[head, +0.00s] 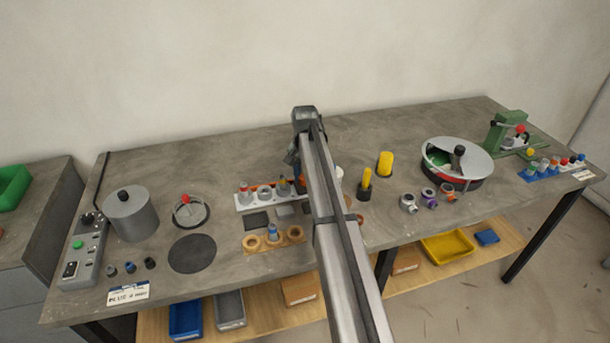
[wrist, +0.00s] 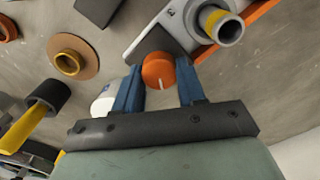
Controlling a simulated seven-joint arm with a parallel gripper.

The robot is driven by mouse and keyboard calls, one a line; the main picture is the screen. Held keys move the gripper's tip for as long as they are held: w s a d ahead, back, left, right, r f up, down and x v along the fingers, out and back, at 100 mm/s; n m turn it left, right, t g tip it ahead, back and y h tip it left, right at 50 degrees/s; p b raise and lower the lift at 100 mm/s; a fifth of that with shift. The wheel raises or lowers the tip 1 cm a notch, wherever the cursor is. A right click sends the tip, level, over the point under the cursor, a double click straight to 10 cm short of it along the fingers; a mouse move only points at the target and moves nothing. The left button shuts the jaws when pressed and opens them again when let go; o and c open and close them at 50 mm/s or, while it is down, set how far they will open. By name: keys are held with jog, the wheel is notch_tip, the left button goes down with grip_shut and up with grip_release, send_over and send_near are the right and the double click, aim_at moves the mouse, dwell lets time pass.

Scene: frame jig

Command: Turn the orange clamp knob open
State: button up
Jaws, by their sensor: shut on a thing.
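The orange clamp knob (wrist: 158,70) shows in the wrist view, round, with a white mark on its near side. It sits at the end of a grey and white fixture (wrist: 150,38). My gripper (wrist: 160,88) has its two blue fingers on either side of the knob and is shut on it.
In the wrist view, a grey tube with a yellow ring (wrist: 225,26) stands close by the knob. A bronze flanged part (wrist: 68,63) lies left. In the head view, a yellow cylinder (head: 385,164) and a round silver-lidded bowl (head: 480,160) stand right of my arm.

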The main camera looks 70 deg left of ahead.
jog(key=n, duration=0.7)
jog(key=shift+a, duration=0.1)
jog(key=shift+s, duration=0.1)
dwell(0.4)
jog(key=o, duration=1.1)
jog(key=shift+c, duration=0.2)
jog(key=shift+r, duration=0.1)
notch_tip(320, 180, up, 14)
dwell(0.4)
